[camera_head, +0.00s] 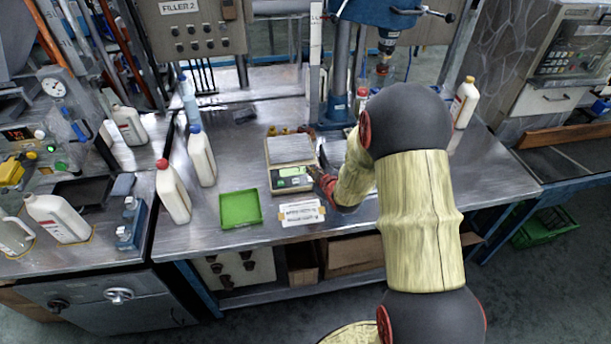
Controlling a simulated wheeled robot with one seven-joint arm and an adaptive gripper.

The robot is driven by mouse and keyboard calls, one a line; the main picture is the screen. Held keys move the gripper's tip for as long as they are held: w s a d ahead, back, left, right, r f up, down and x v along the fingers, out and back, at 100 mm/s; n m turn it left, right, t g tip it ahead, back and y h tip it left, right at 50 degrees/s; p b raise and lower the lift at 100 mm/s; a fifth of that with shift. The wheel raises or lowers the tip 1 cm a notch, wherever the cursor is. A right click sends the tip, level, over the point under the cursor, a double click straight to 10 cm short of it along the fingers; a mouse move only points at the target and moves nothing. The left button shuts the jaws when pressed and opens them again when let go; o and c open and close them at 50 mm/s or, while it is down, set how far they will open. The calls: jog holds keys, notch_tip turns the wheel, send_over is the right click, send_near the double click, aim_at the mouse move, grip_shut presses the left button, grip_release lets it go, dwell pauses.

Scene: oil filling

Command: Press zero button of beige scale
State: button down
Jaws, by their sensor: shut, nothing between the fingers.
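The beige scale (278,150) stands on the metal bench near the middle of the head view. It has a grey weighing plate at the back and a front panel with a green lit display (291,171). My gripper (313,172) is shut and empty at the right end of the scale's front panel, close to the display. I cannot tell whether the fingertips touch the panel. The zero button is too small to make out, and the fingertips partly cover that end of the panel.
A green tray (240,223) and a white label card (301,213) lie in front of the scale. White bottles with a red cap (173,192) and a blue cap (201,157) stand to the left.

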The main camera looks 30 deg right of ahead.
jog(key=shift+w+a+r+n+t, duration=0.1)
jog(key=shift+w+r+n+t, duration=0.15)
jog(key=shift+r, duration=0.25)
jog(key=shift+w+r+n+t, duration=0.15)
jog(key=shift+r+n+t, duration=0.1)
jog(key=shift+r, duration=0.2)
jog(key=shift+f, duration=0.1)
jog(key=b, duration=0.5)
send_over(311, 179)
jog(key=s+a, duration=0.1)
jog(key=s, duration=0.1)
notch_tip(311, 179, down, 7)
jog(key=shift+a+f, duration=0.1)
jog(key=shift+a, duration=0.05)
jog(key=shift+w+f+b, duration=0.25)
jog(key=shift+f+b, duration=0.05)
jog(key=shift+f, duration=0.15)
jog(key=shift+f, duration=0.1)
jog(key=shift+w+f+b, duration=0.15)
jog(key=shift+f+b, duration=0.15)
jog(key=shift+b, duration=0.25)
